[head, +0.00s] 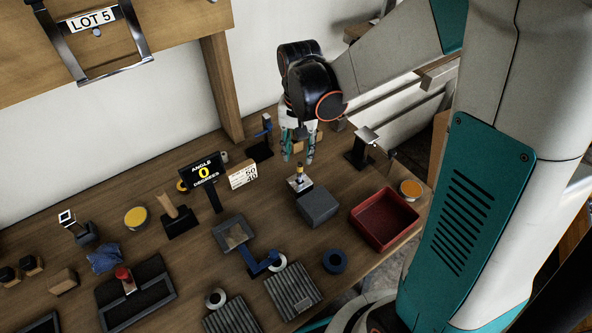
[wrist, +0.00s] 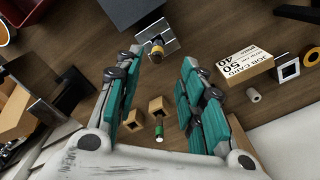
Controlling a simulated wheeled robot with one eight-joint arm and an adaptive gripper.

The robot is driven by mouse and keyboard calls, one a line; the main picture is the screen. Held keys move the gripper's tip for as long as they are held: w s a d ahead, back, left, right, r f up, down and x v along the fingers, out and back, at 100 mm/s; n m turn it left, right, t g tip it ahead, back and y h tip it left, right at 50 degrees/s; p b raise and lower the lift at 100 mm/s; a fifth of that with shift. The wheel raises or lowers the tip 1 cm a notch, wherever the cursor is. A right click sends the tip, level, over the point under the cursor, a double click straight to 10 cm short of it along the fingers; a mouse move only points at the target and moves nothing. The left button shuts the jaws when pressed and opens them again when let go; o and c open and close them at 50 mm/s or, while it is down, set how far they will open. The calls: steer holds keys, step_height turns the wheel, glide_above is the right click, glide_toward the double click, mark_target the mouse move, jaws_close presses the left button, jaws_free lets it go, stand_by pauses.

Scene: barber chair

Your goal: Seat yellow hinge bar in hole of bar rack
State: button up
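A short upright bar with a yellow band (head: 299,168), which I take as the yellow hinge bar, stands on a silver plate (head: 294,184) beside a dark grey block (head: 318,207). In the wrist view the bar (wrist: 157,50) shows a yellow and dark body beyond my fingertips. My gripper (head: 298,157) points down just above and behind it. In the wrist view my gripper (wrist: 165,68) is open, with teal fingers wide apart and nothing between the tips. Two small wooden blocks with dark square openings (wrist: 156,105) lie farther back; I cannot tell whether they are the bar rack.
A green-tipped bar (wrist: 159,130) is near the wooden blocks. A job card block (head: 242,176) and an angle sign (head: 205,170) stand to the left. A red tray (head: 360,231) is at front right, with a blue ring (head: 335,261) nearby. A silver-topped stand (head: 361,148) is at right.

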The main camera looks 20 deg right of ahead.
mark_target(300, 175)
step_height(300, 175, down, 5)
steer(key=shift+r+b, duration=0.1)
steer(key=shift+b, duration=0.55)
steer(key=shift+s+f+b, duration=0.15)
steer(key=shift+f+b, duration=0.55)
steer(key=shift+f, duration=0.65)
steer(key=shift+s+f+b, duration=0.1)
steer(key=shift+f+b, duration=0.6)
steer(key=shift+f, duration=0.65)
steer(key=shift+r, duration=0.1)
jaws_close()
